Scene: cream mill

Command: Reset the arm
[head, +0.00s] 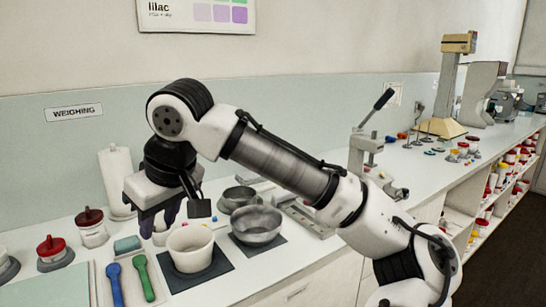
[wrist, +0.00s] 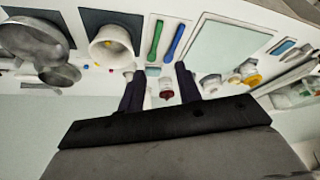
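My gripper (head: 160,228) hangs from my bent arm, fingers down, above the counter by the wall, behind and left of the white bowl (head: 190,248). In the wrist view my gripper (wrist: 156,70) has its two dark fingers well apart, with nothing held between them. A jar with a red lid (wrist: 166,88) shows in the gap, beyond the fingers. The white bowl (wrist: 110,42) also shows in the wrist view, on a dark mat.
A lever press (head: 364,155) and a tall yellowish machine (head: 447,90) stand to the right.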

